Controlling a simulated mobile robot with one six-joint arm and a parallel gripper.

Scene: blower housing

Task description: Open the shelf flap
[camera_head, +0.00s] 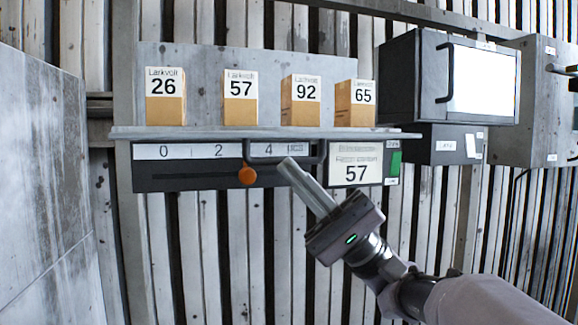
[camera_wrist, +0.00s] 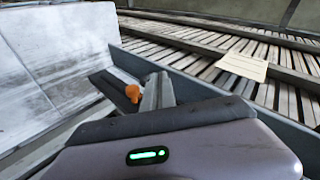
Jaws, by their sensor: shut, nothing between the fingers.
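A grey shelf (camera_head: 215,132) stands against the slatted wall. On its dark front, below the board, are a strip marked 0, 2, 4 (camera_head: 190,152), an orange knob (camera_head: 247,176) and a black bar handle (camera_head: 262,157). I cannot tell which part is the flap. My gripper (camera_head: 288,166) is shut and empty, with its fingertips just at or below the bar handle; whether they touch it I cannot tell. In the wrist view the shut fingers (camera_wrist: 157,92) point away from the camera, with the orange knob (camera_wrist: 133,93) close to their left.
Boxes labelled 26 (camera_head: 165,98), 57 (camera_head: 240,99), 92 (camera_head: 300,103) and 65 (camera_head: 355,105) stand on the shelf. A sign reading 57 (camera_head: 355,168) is at the right of the front. A dark cabinet (camera_head: 408,80) with a handle is further right. A grey panel (camera_head: 45,170) borders the left.

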